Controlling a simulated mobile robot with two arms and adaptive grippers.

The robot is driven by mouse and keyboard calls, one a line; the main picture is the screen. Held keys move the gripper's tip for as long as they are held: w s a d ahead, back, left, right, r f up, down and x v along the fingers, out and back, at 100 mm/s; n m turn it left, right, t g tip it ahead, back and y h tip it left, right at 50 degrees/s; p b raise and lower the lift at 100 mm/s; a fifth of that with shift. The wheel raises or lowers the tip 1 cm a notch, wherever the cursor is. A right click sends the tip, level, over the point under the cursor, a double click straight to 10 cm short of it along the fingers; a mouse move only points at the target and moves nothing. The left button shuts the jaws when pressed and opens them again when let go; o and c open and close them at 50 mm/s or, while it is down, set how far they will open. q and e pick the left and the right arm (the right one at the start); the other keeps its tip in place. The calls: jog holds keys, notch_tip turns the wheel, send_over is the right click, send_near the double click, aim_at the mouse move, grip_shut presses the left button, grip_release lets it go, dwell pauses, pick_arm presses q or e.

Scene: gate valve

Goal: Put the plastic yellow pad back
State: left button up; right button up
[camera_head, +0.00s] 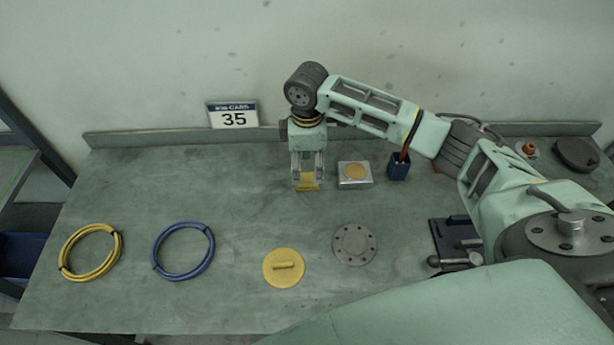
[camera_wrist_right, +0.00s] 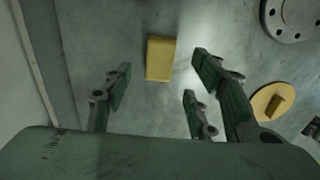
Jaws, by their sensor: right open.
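The yellow pad (camera_head: 308,184) is a small yellow block on the grey-green table, towards the back. It also shows in the right wrist view (camera_wrist_right: 160,59), upper middle, lying on the bare surface. My right gripper (camera_head: 308,173) points down over the pad with its fingers apart. In the right wrist view the open fingers (camera_wrist_right: 162,84) are to either side below the pad, with nothing between them. I cannot tell how high the fingertips are above the table. My left gripper is not in view.
A metal block with a yellow disc (camera_head: 353,184) and a dark blue holder (camera_head: 399,170) stand right of the pad. A yellow handled disc (camera_head: 284,283), a grey flange (camera_head: 354,244), a blue ring (camera_head: 157,262) and a yellow ring (camera_head: 63,262) lie nearer the front. The table's back left is clear.

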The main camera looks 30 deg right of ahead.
aim_at(307, 179)
notch_tip(307, 179, up, 6)
jog(key=b, duration=0.1)
